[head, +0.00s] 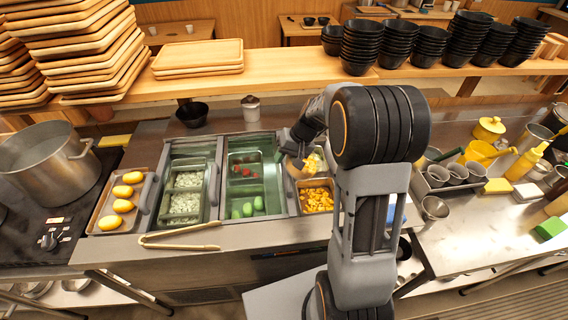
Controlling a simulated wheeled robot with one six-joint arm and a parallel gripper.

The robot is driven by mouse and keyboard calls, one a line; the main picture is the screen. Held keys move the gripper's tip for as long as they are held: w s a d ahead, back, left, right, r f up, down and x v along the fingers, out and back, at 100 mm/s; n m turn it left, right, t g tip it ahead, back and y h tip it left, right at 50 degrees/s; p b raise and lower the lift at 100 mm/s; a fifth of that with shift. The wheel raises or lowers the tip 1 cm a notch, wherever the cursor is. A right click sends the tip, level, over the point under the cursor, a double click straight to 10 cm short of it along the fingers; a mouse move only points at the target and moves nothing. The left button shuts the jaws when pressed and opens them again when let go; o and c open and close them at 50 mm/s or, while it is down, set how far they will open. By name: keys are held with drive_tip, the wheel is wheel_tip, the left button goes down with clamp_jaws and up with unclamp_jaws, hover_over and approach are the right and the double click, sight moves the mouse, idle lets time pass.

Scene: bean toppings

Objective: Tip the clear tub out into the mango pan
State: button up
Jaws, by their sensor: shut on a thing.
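My gripper (298,148) is over the right part of the sunken counter well, mostly hidden behind my arm. It is shut on the clear tub (297,169), which looks tilted above the back of the mango pan. Orange-yellow pieces show at the tub; how much is still inside cannot be told. The mango pan (333,209) sits at the right end of the well, with orange mango cubes in its front part. My arm hides the pan's right side.
Left of the mango pan are a green-tinted bin (262,207) with green and red pieces, and pans of pale pieces (184,203). Tongs (180,238) lie on the front edge. A tray of mangoes (104,217) and a pot (50,160) stand left. Cups and bottles crowd the right.

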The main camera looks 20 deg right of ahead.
drive_tip(key=y, duration=0.1)
drive_tip(key=d+r+y+b, duration=0.1)
drive_tip(key=y, duration=0.1)
drive_tip(key=shift+s+d+r+t, duration=0.15)
drive_tip(key=shift+d+r+t, duration=0.1)
drive_tip(key=shift+t, duration=0.05)
drive_tip(key=shift+s+d+r+t+y+b, duration=0.25)
drive_tip(key=shift+d+y+b, duration=0.55)
drive_tip(key=shift+b, duration=0.2)
drive_tip(key=shift+s+d+r+t+y+b, duration=0.1)
drive_tip(key=shift+d+t+y+b, duration=0.15)
drive_tip(key=shift+d+y+b, duration=0.55)
drive_tip(key=shift+s+d+f+t+y+b, duration=0.1)
drive_tip(key=shift+s+d+t+y+b, duration=0.05)
drive_tip(key=shift+d+y+b, duration=0.5)
drive_tip(key=shift+s+d+f+t+y+b, duration=0.1)
drive_tip(key=shift+s+d+t+y+b, duration=0.1)
drive_tip(key=shift+d+y+b, duration=0.5)
drive_tip(key=shift+s+d+f+t+y+b, duration=0.15)
drive_tip(key=shift+d+y+b, duration=0.2)
drive_tip(key=shift+d+y, duration=0.35)
drive_tip(key=shift+s+d+r+t+y+b, duration=0.15)
drive_tip(key=shift+s+d+y+b, duration=0.1)
drive_tip(key=shift+d+y, duration=0.5)
drive_tip(key=shift+s+d+r+t+y+b, duration=0.1)
drive_tip(key=shift+d+t+y+b, duration=0.1)
drive_tip(key=shift+d+y, duration=0.5)
